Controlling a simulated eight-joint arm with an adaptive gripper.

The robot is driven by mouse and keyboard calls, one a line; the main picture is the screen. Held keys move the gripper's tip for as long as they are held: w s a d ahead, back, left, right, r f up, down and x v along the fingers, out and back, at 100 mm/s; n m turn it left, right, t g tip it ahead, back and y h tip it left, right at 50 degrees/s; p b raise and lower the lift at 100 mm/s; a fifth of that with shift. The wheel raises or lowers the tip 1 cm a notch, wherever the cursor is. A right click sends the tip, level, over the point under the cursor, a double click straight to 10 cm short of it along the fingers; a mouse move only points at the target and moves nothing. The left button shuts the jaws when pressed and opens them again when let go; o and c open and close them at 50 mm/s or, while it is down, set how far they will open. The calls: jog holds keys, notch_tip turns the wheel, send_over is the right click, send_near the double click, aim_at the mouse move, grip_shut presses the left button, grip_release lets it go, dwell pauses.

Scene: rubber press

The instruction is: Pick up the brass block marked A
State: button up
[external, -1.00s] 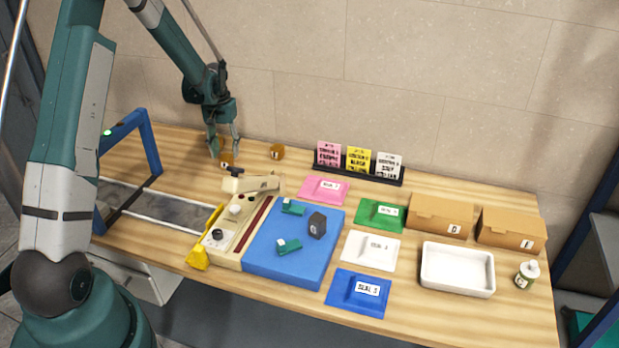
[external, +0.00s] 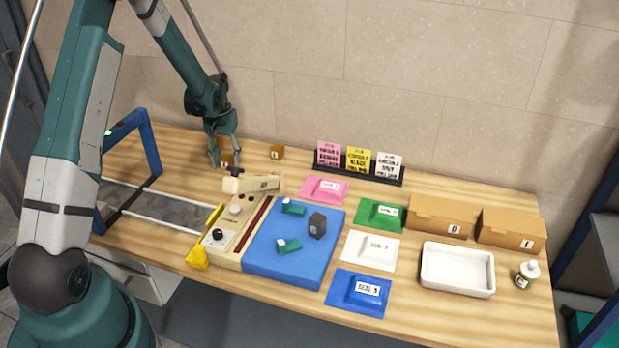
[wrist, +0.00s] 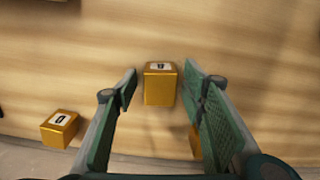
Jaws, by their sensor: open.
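Small brass-coloured blocks with white labels stand on the table. One block (wrist: 160,88) lies between my fingertips in the wrist view; its letter is too small to read surely. A second block (wrist: 60,129) is at the lower left of that view, and a third (wrist: 194,143) is partly hidden behind the right finger. My gripper (wrist: 160,72) is open, with a gap showing on both sides of the block. In the external view my gripper (external: 223,163) is low over a block (external: 227,158), its fingers partly covering it. Another block (external: 277,151) stands to the right.
A blue frame (external: 148,145) stands to the left. The wall is just behind. A card rack (external: 372,176) is further right.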

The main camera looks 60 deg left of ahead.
aim_at(226, 156)
jog(key=c, duration=1.2)
jog(key=shift+r, duration=0.15)
jog(key=shift+r+b, duration=0.75)
jog(key=shift+r, duration=4.15)
